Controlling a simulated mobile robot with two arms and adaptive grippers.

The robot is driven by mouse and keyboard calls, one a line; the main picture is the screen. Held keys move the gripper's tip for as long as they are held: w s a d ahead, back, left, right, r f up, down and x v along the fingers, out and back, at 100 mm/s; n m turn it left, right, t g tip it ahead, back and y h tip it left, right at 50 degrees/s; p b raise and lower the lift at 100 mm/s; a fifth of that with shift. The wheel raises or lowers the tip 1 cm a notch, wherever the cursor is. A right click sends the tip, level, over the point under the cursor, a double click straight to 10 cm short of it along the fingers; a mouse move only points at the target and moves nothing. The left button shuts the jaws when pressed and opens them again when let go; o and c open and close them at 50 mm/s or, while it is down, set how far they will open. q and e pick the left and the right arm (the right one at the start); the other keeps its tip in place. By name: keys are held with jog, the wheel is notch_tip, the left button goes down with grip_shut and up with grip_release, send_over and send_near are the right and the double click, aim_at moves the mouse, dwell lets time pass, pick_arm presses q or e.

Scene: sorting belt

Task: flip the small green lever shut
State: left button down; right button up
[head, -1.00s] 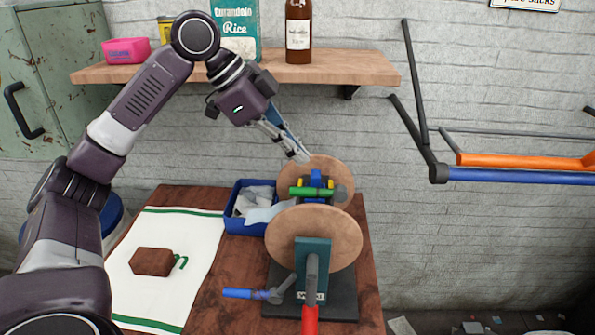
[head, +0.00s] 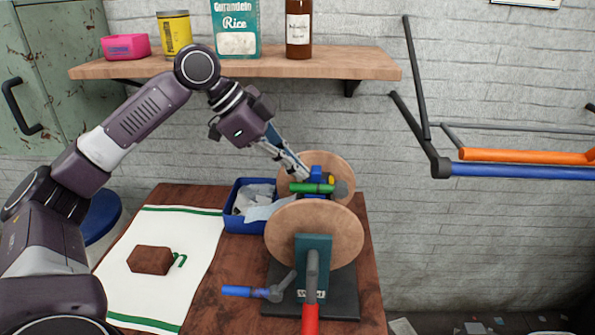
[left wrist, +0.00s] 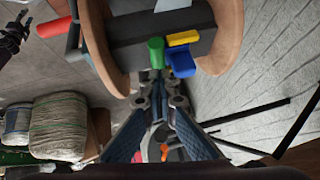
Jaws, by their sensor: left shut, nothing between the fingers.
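The small green lever (head: 310,188) sits between the two round wooden discs of a stand on the table, with its bar lying roughly level in the head view. It also shows in the left wrist view (left wrist: 156,53), beside a yellow part (left wrist: 183,38) and a blue part (left wrist: 182,64). My left gripper (head: 303,175) is shut and empty, its tips close above and behind the lever. I cannot tell whether they touch it. A dark shape at the left wrist view's upper left edge looks like my right gripper (left wrist: 12,38); its fingers are unclear.
The front disc (head: 314,236) and rear disc (head: 330,168) flank the lever. A blue bin (head: 236,222) stands to the left. A wooden shelf (head: 360,66) is above. A blue handle (head: 245,291) and red handle (head: 310,318) stick out at the front.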

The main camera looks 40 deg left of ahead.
pick_arm(q)
jog(key=shift+s+a+f+b, duration=0.1)
jog(key=shift+a+f+b, duration=0.15)
jog(key=shift+f+b, duration=0.55)
jog(key=shift+s+a+t+h, duration=0.1)
jog(key=shift+t+h, duration=0.2)
jog(key=shift+h, duration=0.1)
pick_arm(e)
jog(key=f, duration=0.2)
jog(key=shift+d+f, duration=0.25)
jog(key=shift+f, duration=0.05)
jog(key=shift+r, duration=0.1)
